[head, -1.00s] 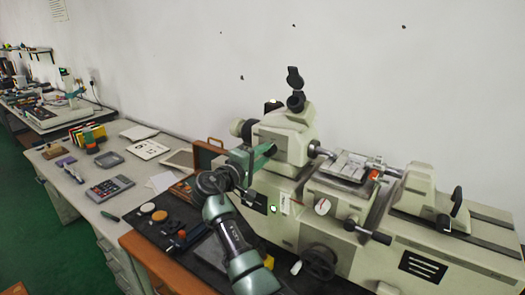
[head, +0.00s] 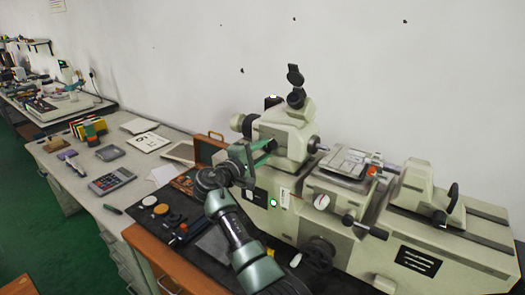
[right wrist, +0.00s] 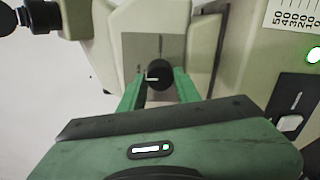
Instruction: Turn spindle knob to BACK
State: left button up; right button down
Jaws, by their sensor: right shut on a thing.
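The spindle knob (right wrist: 160,73) is a small black round knob on a grey plate (right wrist: 140,48) on the machine's headstock (head: 284,132). A short white mark on it lies roughly level in the right wrist view and points left. Lettering on the plate is too faint to read. My right gripper (right wrist: 158,84) has its green fingers on either side of the knob and is shut on it. In the head view, the right gripper (head: 266,151) reaches the headstock's left front side, and the knob is hidden there. My left gripper is out of view.
The machine bed (head: 450,240) extends right, with a stage (head: 345,163) and a handwheel (head: 318,254). A dark mat (head: 140,222) with small tools lies left of my right arm. A calculator (head: 110,183) is on the desk. The wall is behind.

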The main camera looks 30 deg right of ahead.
jog(key=c, duration=1)
grip_release()
jog(key=shift+d+r, duration=0.15)
jog(key=shift+d, duration=0.1)
jog(key=b+v, duration=0.3)
jog(key=v, duration=0.5)
